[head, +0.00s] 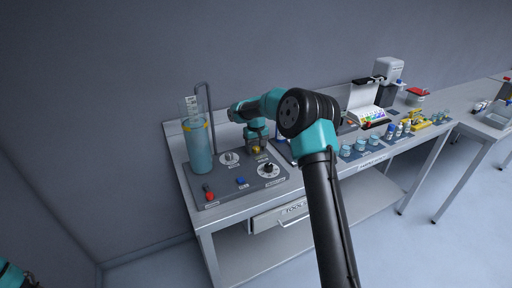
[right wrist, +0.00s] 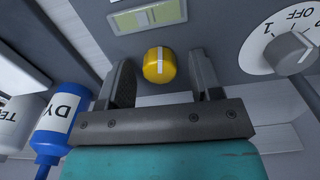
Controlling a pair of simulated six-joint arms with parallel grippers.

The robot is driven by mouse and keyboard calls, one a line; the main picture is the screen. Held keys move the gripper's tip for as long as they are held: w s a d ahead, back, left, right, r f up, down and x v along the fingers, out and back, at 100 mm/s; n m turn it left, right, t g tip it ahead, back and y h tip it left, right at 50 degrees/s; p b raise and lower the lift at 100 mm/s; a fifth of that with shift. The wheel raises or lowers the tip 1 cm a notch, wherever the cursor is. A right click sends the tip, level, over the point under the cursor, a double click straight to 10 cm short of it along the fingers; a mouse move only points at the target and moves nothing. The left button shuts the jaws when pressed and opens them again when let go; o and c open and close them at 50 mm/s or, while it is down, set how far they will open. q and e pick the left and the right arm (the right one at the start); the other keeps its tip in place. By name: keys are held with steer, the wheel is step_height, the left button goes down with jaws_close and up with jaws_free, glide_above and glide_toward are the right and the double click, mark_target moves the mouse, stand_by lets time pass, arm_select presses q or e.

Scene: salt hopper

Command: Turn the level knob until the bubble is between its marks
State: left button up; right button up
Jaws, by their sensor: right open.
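The level knob (right wrist: 159,65) is yellow with a white pointer line. In the right wrist view it sits between the two fingers of my right gripper (right wrist: 161,72), which is open with a gap on both sides of the knob. The level vial (right wrist: 148,16) is a pale green strip on the panel just beyond the knob; its bubble and marks are too small to make out. In the head view my right gripper (head: 257,145) is over the back of the panel and mostly hides the knob. Only a teal piece of my left arm shows at the lower left corner.
The grey panel (head: 222,192) also carries a tall blue liquid column (head: 198,145), a dial knob (head: 268,169), a red knob and a blue button. In the right wrist view an OFF/1 dial (right wrist: 290,50) is at right and a blue bottle (right wrist: 62,122) at left.

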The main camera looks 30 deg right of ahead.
steer(key=shift+c, duration=0.4)
steer(key=c, duration=0.8)
steer(key=shift+c, duration=0.2)
steer(key=shift+m, duration=1.3)
steer(key=o, duration=0.9)
steer(key=shift+r, duration=0.15)
